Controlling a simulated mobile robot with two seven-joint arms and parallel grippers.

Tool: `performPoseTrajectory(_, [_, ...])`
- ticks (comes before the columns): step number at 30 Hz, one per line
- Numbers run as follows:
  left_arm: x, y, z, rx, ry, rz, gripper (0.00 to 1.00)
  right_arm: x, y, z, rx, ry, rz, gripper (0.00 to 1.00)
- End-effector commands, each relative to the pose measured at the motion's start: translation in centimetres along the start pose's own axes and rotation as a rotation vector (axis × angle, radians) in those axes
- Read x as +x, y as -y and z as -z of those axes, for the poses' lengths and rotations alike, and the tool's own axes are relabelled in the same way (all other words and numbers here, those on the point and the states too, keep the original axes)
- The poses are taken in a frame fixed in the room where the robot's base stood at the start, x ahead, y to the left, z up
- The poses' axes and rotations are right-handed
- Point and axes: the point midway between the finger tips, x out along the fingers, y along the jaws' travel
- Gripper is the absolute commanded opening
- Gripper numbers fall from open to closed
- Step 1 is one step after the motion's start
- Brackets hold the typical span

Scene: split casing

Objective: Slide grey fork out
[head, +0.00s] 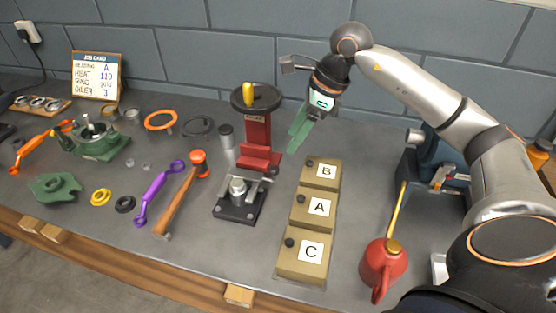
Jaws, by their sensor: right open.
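A grey fork-like piece (256,181) appears to lie around a silver cylinder (237,187) on a black base plate, at the foot of the red press (257,143). It is small, and I cannot make out its prongs clearly. My right gripper (297,137) has green fingers pointing down. It is open and seems empty, in the air to the right of the press column and above the bench behind box B. It is apart from the grey piece. My left gripper is not in view.
Lidded boxes B (328,171), A (301,221) and C (288,264) stand right of the base plate. A red oil can (381,264) stands further right. A mallet (181,197) and a purple wrench (153,200) lie to the left. The press has a dark handwheel (270,97).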

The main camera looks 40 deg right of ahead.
Motion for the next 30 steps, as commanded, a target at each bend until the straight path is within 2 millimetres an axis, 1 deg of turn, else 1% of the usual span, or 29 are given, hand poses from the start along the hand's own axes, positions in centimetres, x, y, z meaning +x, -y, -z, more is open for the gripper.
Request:
performPoseTrajectory(2, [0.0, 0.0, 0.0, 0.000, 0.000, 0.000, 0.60, 0.3, 0.1, 0.2, 0.000, -0.008, 0.004, 0.62])
performPoseTrajectory(5, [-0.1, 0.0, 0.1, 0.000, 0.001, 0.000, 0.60, 1.4, 0.1, 0.2, 0.000, -0.010, 0.001, 0.62])
performPoseTrajectory(8, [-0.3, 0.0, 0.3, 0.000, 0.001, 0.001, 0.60, 3.3, 0.0, 0.2, 0.001, -0.009, -0.001, 0.62])
performPoseTrajectory(15, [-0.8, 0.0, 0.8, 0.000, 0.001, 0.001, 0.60, 8.2, 0.0, 0.1, 0.001, -0.006, -0.002, 0.62])
performPoseTrajectory(19, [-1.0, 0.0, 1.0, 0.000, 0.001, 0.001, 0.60, 10.3, 0.0, 0.1, 0.001, -0.005, -0.001, 0.62])
performPoseTrajectory(24, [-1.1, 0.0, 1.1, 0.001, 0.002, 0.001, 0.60, 11.9, 0.1, 0.1, 0.001, -0.004, 0.002, 0.62])
performPoseTrajectory(30, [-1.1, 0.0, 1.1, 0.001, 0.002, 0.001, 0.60, 12.4, 0.1, 0.2, 0.000, -0.005, 0.002, 0.62])
